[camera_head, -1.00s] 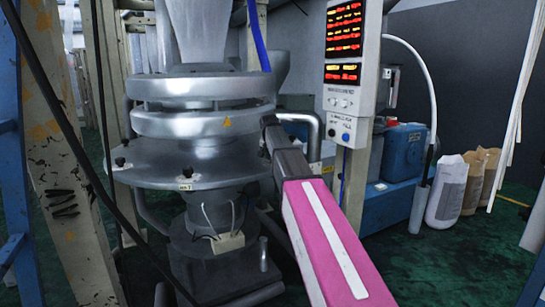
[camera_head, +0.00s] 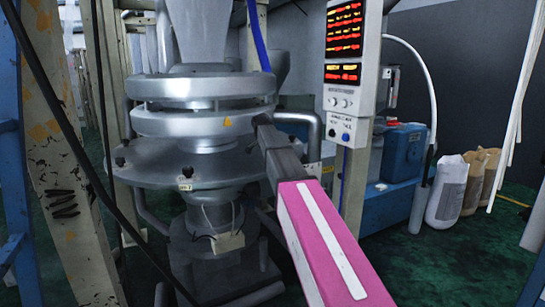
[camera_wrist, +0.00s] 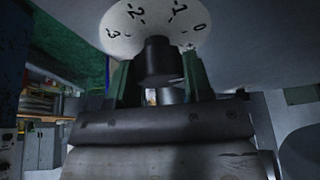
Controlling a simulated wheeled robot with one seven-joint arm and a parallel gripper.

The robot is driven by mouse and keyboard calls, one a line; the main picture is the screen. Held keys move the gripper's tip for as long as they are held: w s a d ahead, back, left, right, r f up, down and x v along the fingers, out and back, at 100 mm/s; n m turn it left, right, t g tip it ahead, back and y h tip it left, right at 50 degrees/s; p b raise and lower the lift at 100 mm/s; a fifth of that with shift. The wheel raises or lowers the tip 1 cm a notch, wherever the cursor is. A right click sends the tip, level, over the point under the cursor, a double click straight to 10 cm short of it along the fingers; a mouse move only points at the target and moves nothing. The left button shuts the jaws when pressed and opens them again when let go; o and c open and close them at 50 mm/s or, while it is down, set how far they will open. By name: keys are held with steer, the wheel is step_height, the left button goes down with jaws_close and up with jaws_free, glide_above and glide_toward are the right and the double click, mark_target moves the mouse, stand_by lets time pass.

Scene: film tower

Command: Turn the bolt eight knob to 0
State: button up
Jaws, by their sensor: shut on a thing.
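In the wrist view, a round white dial plate (camera_wrist: 120,32) carries black numbers; 3, 2, 1 and 0 are readable, with 0 at the right. A black cylindrical knob (camera_wrist: 158,58) stands out from the dial. My gripper (camera_wrist: 157,78) has one dark green finger on each side of the knob and is shut on it. The knob's pointer setting cannot be made out. In the head view, my pink-and-grey arm reaches to the right side of the silver round machine (camera_head: 200,120); the fingers, knob and dial are hidden there.
A wide metal flange (camera_head: 160,172) with small black knobs rings the machine. A control panel (camera_head: 345,75) with red displays stands right of my arm. A curved grey pipe (camera_head: 312,125) runs close beside the arm's end. Beige posts (camera_head: 65,150) stand at the left.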

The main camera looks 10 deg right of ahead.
steer(key=shift+w+a, duration=0.1)
stand_by(0.3)
steer(key=o, duration=0.9)
steer(key=shift+r, duration=0.1)
steer(key=v, duration=1)
steer(key=shift+a+r, duration=0.15)
steer(key=shift+r, duration=0.1)
